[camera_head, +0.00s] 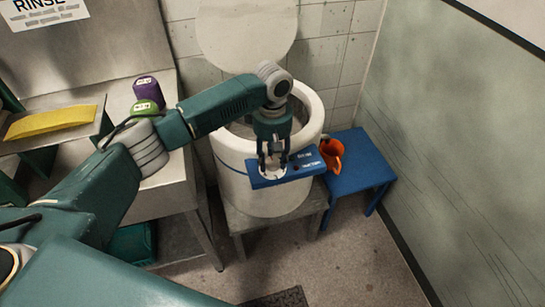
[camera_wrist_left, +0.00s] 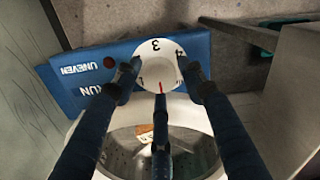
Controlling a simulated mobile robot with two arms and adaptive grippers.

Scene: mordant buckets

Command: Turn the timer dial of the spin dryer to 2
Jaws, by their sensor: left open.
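The spin dryer (camera_head: 231,160) is a white round tub with a blue control panel (camera_head: 308,168) on its front. The timer dial (camera_wrist_left: 158,52) is white and round, with a 3 at its top in the left wrist view and other numbers partly covered at its sides. A short red mark shows low on the dial there. My left gripper (camera_head: 272,165) is open, pointing down at the dial, with fingers on both sides and one below it in the left wrist view (camera_wrist_left: 160,78). I cannot tell whether they touch it. My right gripper is not in view.
The dryer's pale round lid (camera_head: 246,35) stands open behind. A blue stool (camera_head: 365,170) with an orange jug (camera_head: 333,153) stands right of the dryer. A steel sink unit (camera_head: 165,195) is at left, with purple (camera_head: 147,89) and green (camera_head: 144,108) items. A wall bounds the right.

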